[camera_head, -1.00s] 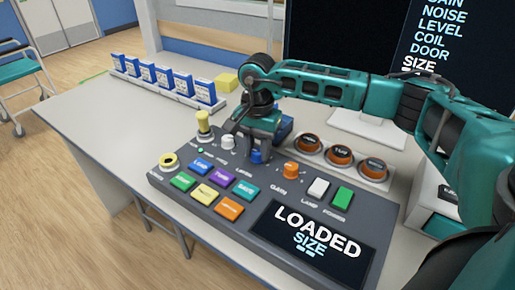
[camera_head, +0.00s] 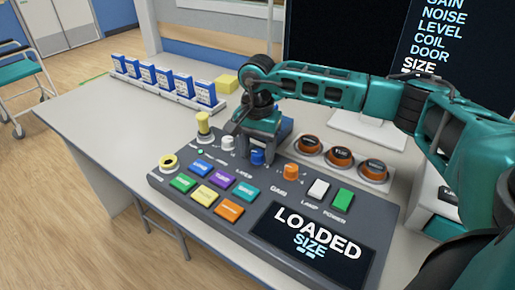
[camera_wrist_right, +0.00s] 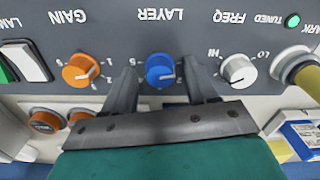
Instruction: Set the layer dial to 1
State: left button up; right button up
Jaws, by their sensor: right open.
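The layer dial is a blue knob (camera_head: 257,157) on the grey console (camera_head: 160,183), labelled LAYER. In the right wrist view the blue knob (camera_wrist_right: 160,72) appears upside down with its white pointer line toward the picture's right. Small numbers surround it, partly hidden by my fingers, so I cannot tell the exact setting. My right gripper (camera_head: 258,142) is open just behind and above the knob. In the wrist view its two fingers (camera_wrist_right: 160,85) stand apart, one on each side of the knob, with visible gaps. My left gripper is not in view.
Close by are the white FREQ knob (camera_head: 228,143), the orange GAIN knob (camera_head: 291,172) and a yellow-topped lever (camera_head: 203,124). Coloured buttons and a screen (camera_head: 315,243) reading LOADED and SIZE lie in front. Three orange-rimmed round pieces (camera_head: 340,155) sit behind.

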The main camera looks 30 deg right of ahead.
aim_at(257, 153)
jog(key=shift+r, duration=0.1)
notch_tip(257, 153, up, 13)
jog(key=p, duration=0.1)
dwell(0.3)
jog(key=shift+a+f, duration=0.1)
jog(key=shift+f, duration=0.1)
dwell(0.3)
